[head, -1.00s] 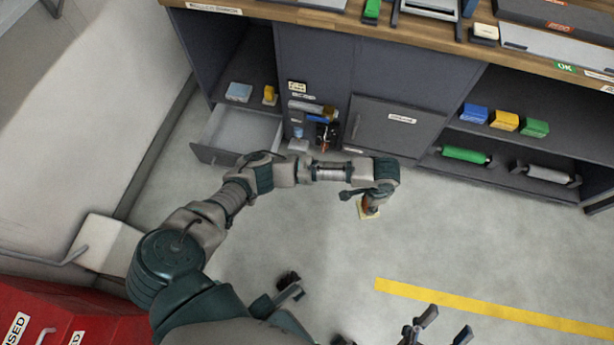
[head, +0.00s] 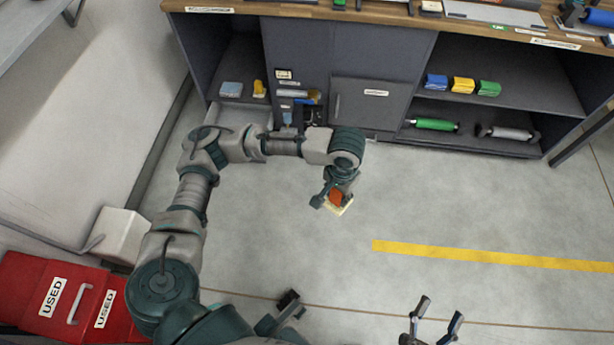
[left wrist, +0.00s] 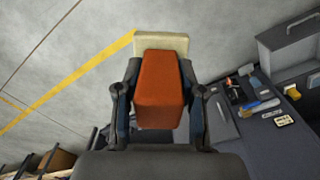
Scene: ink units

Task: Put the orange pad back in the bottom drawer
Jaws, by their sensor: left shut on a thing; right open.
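The orange pad (left wrist: 160,92) is a block with a pale cream face on its far end. It is held between the two fingers of my left gripper (left wrist: 160,105), which is shut on it. In the head view the pad (head: 336,197) hangs in my left gripper (head: 334,190) above the open floor, in front of the cabinet. The bottom drawer (head: 238,117) at the cabinet's lower left stands open, and my left arm hides much of it. My right gripper (head: 434,325) is open and empty at the bottom edge of the head view.
The dark cabinet has a closed door (head: 365,108) right of the drawer. A light blue block (head: 231,89) and a yellow item (head: 259,88) sit on the shelf above the drawer. Red bins (head: 75,300) marked USED stand at the lower left. The floor around the yellow line is clear.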

